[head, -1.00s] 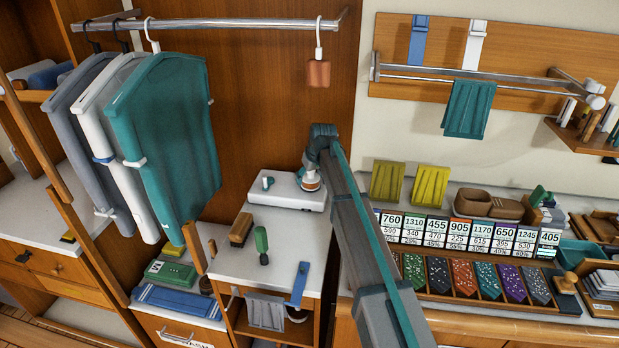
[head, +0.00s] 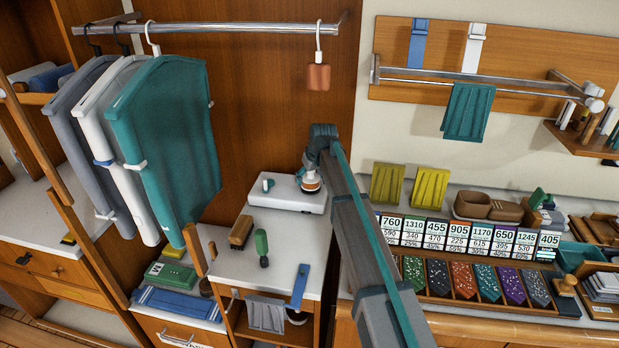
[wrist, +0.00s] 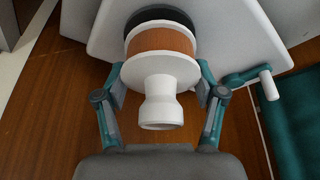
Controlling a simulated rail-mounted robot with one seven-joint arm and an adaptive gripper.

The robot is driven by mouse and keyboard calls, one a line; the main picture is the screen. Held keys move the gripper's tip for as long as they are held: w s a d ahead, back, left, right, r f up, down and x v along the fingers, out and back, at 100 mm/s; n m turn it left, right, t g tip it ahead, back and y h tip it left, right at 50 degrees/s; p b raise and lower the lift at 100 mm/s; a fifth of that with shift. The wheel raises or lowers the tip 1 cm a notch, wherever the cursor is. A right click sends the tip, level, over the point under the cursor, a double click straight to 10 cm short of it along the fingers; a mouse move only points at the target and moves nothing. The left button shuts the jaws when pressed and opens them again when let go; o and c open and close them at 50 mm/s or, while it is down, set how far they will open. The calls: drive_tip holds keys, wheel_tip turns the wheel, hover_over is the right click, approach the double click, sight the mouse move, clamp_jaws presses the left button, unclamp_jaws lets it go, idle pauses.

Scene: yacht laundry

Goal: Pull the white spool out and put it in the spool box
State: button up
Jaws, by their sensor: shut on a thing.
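The white spool (wrist: 160,85) has white flanges, a brown wound band and a white stem facing my wrist camera. It sits at the right end of a white machine (head: 283,194) on the counter, where it shows small in the head view (head: 311,184). My gripper (wrist: 160,100) has one finger on each side of the spool and is shut on it. A black disc (wrist: 160,14) lies behind the spool's far flange. I cannot tell whether the spool is still seated on the machine. I cannot make out which container is the spool box.
A brush (head: 241,232) and a green-handled tool (head: 262,246) lie on the counter in front of the machine. A crank handle (wrist: 252,78) stands beside the spool. Hanging garments (head: 165,150) are at the left. A tie tray (head: 470,292) and a teal bin (head: 580,258) are at the right.

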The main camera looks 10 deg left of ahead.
drive_tip(key=shift+r, duration=0.2)
drive_tip(key=shift+r+p, duration=0.65)
drive_tip(key=shift+r, duration=0.65)
